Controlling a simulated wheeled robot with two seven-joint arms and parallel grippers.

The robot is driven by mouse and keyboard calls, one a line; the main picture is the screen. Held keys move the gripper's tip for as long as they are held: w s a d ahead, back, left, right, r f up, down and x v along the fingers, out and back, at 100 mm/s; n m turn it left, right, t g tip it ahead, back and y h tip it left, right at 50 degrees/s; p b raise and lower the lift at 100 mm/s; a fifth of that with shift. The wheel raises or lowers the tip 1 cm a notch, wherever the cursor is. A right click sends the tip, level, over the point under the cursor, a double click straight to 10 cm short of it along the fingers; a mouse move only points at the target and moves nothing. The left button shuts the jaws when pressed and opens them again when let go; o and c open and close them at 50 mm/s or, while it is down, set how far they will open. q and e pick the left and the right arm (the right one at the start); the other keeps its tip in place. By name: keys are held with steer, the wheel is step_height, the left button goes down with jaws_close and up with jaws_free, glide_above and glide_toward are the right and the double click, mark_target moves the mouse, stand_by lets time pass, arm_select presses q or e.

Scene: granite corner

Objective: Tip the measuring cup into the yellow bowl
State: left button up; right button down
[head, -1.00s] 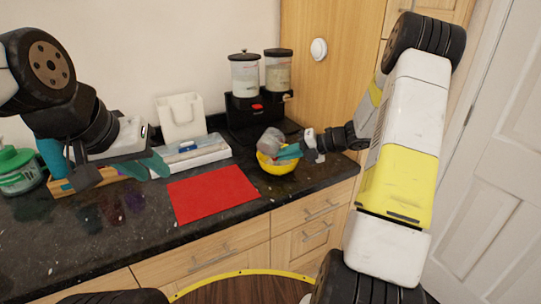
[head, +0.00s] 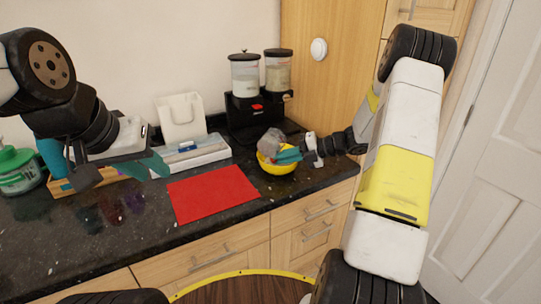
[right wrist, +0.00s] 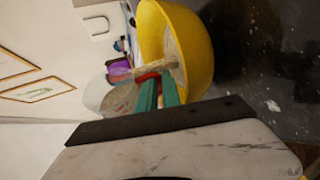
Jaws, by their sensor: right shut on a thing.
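The measuring cup (head: 269,139) is greyish and see-through, held tilted over the yellow bowl (head: 277,168). In the right wrist view the cup (right wrist: 108,97) is pale and lies beside the bowl's rim, partly behind the fingers. The bowl (right wrist: 196,50) fills the upper middle there. My right gripper (head: 289,156) is shut on the cup, with its teal fingers at the bowl's right side; they also show in the right wrist view (right wrist: 158,93). The cup's contents cannot be made out. My left gripper (head: 115,170) is open and empty above the counter at the left.
A red mat (head: 213,194) lies left of the bowl. A two-canister dispenser (head: 258,85) stands behind the bowl. A white box (head: 188,155), a white stand (head: 181,118) and a green-lidded container (head: 18,172) line the back and left. The dark counter (head: 120,235) is clear in front.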

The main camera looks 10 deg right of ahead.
steer(key=shift+f, duration=0.15)
stand_by(0.4)
steer(key=shift+s+f+m+g+y, duration=0.15)
steer(key=shift+f+m+g+y, duration=0.15)
steer(key=shift+m, duration=0.2)
steer(key=shift+a, duration=0.1)
steer(key=shift+s+m+y, duration=0.1)
steer(key=shift+m+y, duration=0.2)
steer(key=shift+m, duration=0.2)
steer(key=shift+a, duration=0.1)
steer(key=shift+s+a+r+m+y, duration=0.15)
steer(key=shift+m+y, duration=0.25)
steer(key=shift+m, duration=0.1)
